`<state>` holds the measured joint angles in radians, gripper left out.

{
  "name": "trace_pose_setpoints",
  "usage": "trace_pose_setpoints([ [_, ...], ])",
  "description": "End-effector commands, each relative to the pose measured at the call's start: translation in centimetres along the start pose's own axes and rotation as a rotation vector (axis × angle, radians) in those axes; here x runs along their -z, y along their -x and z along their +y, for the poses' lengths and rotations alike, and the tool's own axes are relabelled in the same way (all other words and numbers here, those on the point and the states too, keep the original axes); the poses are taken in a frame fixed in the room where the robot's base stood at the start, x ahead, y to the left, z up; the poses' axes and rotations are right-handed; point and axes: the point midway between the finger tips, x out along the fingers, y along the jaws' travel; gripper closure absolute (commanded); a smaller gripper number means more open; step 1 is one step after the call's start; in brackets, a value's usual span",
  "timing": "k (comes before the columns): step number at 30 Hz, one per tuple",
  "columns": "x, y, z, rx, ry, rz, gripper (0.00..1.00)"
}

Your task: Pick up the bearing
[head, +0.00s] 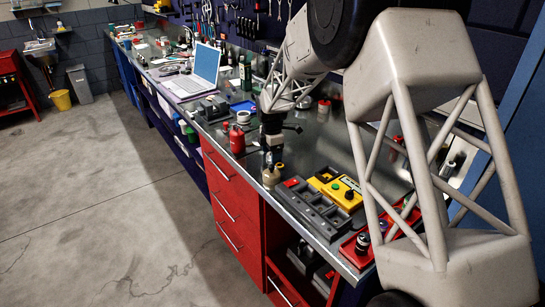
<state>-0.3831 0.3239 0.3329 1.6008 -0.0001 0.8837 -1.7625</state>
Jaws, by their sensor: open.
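My gripper (271,158) hangs down over the front part of the metal bench, pointing at the bench top. It is small and dark in this view; it is open, with nothing seen held in it. A beige jar-like object (271,177) with a yellowish piece by its top stands right under or beside the fingertips; I cannot tell whether they touch. I cannot pick out the bearing with certainty. A small white ring-like object (243,117) lies farther back on the bench, but it is too small to name surely.
A red can (237,140) stands left of my gripper near the bench edge. A dark grey compartment tray (318,208) and a yellow box with buttons (335,188) lie to the right. A laptop (205,66) and bottles stand farther back. Bare metal shows behind the yellow box.

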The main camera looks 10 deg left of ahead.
Motion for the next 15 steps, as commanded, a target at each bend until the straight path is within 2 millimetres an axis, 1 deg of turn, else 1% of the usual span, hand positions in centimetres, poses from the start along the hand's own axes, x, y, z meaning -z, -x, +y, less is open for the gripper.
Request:
trace_pose_setpoints([
  [9,0.0,0.01,0.0,0.0,0.0,0.0,0.21],
  [14,0.0,0.01,0.0,0.0,0.0,0.0,0.46],
  [15,0.0,0.01,0.0,0.0,0.0,0.0,0.52],
])
